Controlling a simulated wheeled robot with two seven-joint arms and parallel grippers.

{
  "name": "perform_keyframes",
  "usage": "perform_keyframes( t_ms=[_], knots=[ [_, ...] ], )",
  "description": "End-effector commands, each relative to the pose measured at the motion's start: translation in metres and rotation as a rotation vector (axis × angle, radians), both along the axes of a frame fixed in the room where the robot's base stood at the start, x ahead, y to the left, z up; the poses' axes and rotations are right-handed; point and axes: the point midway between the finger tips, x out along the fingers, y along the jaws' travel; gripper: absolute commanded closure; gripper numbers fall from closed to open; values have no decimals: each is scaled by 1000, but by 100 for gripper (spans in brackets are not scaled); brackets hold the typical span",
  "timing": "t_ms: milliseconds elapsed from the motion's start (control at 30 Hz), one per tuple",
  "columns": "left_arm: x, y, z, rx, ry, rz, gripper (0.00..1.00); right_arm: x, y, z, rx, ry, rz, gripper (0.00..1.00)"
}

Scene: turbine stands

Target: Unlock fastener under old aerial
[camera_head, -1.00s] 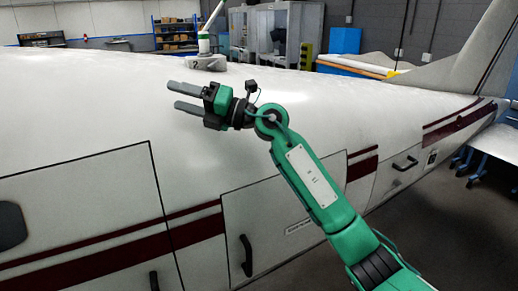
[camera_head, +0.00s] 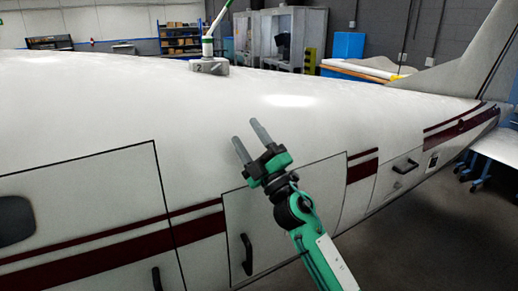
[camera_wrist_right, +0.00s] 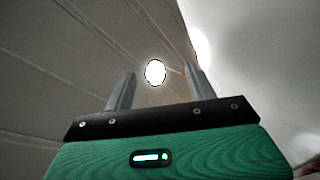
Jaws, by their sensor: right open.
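The aerial (camera_head: 208,46) is a slim white and green mast on a grey base (camera_head: 209,67) marked 2, on top of the white fuselage. I cannot make out a fastener under it. My right gripper (camera_head: 246,131) is open and empty in front of the fuselage side, below and to the right of the aerial and apart from it. Its fingers point up and slightly left. In the right wrist view the two fingers (camera_wrist_right: 160,80) stand apart with nothing between them. My left gripper is out of view.
The white fuselage (camera_head: 90,105) fills the left and middle, with dark handles (camera_head: 247,254) and a maroon stripe on its side. The tail fin (camera_head: 465,60) rises at the right. Shelves (camera_head: 180,38) and cabinets stand behind. The right wrist view faces the ceiling and a round bright light (camera_wrist_right: 155,72).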

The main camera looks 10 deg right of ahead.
Motion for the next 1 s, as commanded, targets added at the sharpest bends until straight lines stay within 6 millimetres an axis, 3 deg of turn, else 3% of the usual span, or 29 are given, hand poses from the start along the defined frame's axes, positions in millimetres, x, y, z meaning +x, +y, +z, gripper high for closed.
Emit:
perform_keyframes(
  t_ms=[200,567,700,733,867,1000],
  knots=[
    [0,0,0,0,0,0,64,0,-17,-19,69,69,-32,44],
    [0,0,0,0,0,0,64,1,-21,-23,87,87,-41,44],
    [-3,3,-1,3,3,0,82,0,-24,-27,98,99,-46,44],
    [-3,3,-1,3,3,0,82,0,-26,-30,107,110,-50,44],
    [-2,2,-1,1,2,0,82,-4,-51,-62,204,220,-101,44],
    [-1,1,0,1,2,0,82,-18,-95,-125,366,436,-202,44]
  ],
)
